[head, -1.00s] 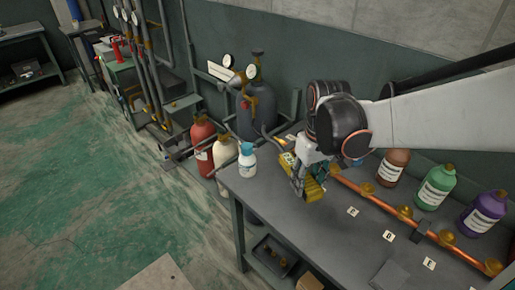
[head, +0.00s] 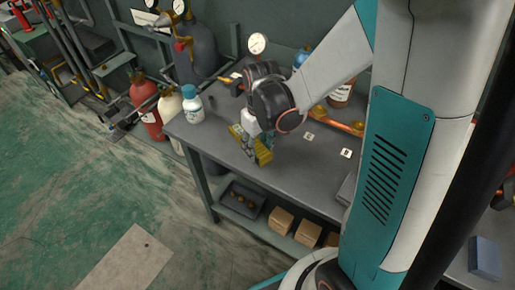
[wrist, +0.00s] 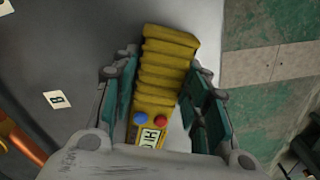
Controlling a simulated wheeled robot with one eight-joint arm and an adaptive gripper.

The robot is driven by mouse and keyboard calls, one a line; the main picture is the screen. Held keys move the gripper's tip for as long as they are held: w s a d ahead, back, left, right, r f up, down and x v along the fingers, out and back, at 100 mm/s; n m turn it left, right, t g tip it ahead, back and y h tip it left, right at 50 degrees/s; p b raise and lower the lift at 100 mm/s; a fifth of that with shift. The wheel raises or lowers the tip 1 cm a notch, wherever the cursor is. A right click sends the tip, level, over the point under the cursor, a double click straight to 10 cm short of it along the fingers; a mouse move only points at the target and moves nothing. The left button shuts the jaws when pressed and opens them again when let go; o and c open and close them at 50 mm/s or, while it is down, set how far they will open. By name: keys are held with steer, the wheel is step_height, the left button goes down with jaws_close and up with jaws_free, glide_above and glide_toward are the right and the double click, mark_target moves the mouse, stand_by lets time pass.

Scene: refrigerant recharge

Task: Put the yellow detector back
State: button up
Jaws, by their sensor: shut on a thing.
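The yellow detector (wrist: 165,68) is a ribbed yellow body with a blue button, a red button and a small display, seen in the wrist view. My gripper (wrist: 160,85) is shut on it, with one teal finger along each side. In the head view the detector (head: 262,152) hangs from my gripper (head: 250,142) at the front left part of the grey workbench (head: 215,152). My gripper hides part of it. I cannot tell whether its lower end touches the bench top.
A white bottle with a blue cap (head: 193,105) stands at the bench's left corner. A copper pipe (head: 345,127) with brass fittings runs along the back, with letter cards (head: 308,136) before it. A black tray (head: 243,196) and cardboard boxes (head: 281,220) sit on the lower shelf.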

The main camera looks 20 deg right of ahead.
steer(key=o, duration=1)
steer(key=shift+f, duration=0.2)
step_height(320, 180, up, 12)
steer(key=p, duration=0.5)
steer(key=s+r+m+t, duration=0.2)
steer(key=s+r+t, duration=0.5)
steer(key=s+r, duration=0.3)
steer(key=shift+s+a+r+m, duration=0.2)
steer(key=shift+s+r+m, duration=0.1)
steer(key=shift+r, duration=0.15)
